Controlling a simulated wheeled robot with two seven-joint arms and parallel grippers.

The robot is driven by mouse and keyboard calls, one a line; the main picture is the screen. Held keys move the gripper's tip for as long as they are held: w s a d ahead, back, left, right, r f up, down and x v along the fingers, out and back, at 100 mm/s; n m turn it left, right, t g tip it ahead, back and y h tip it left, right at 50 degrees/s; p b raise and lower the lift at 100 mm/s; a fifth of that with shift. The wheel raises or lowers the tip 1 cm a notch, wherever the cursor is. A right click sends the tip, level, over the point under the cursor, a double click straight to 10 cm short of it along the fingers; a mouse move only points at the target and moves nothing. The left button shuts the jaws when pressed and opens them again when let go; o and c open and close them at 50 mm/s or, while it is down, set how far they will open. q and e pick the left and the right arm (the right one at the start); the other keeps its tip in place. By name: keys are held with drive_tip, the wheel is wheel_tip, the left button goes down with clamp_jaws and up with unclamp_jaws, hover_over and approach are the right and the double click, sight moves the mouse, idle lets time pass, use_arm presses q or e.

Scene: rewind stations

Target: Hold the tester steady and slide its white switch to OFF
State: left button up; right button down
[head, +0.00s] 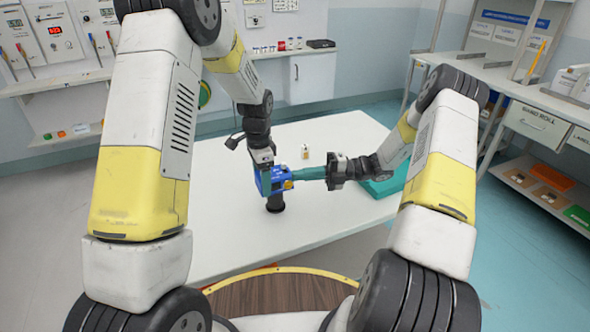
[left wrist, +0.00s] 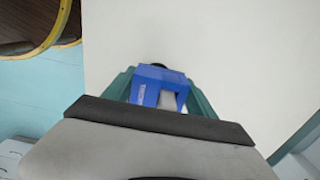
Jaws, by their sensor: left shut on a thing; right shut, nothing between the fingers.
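The blue tester (head: 264,181) stands over a black round base (head: 275,203) on the white table. It also shows in the left wrist view (left wrist: 147,80), between the green fingers. My left gripper (head: 266,180) comes down from above and is shut on the tester. My right gripper (head: 297,175) reaches in from the right with its green fingers shut and empty, the tips at the tester's right side by a yellow part (head: 287,184). I cannot tell whether the tips touch it. The white switch and its position are too small or hidden to make out.
A small white and yellow item (head: 305,152) stands on the table (head: 235,240) behind my right gripper. A teal tray (head: 385,186) lies at the table's right, partly behind my right arm. The table's front and left are clear. Shelves (head: 545,120) stand at the right.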

use_arm(q)
drive_tip(key=shift+w, duration=0.1)
use_arm(e)
drive_tip(key=w+d, duration=0.1)
drive_tip(key=d, duration=0.8)
drive_tip(key=shift+d, duration=0.15)
use_arm(q)
drive_tip(key=o, duration=1.8)
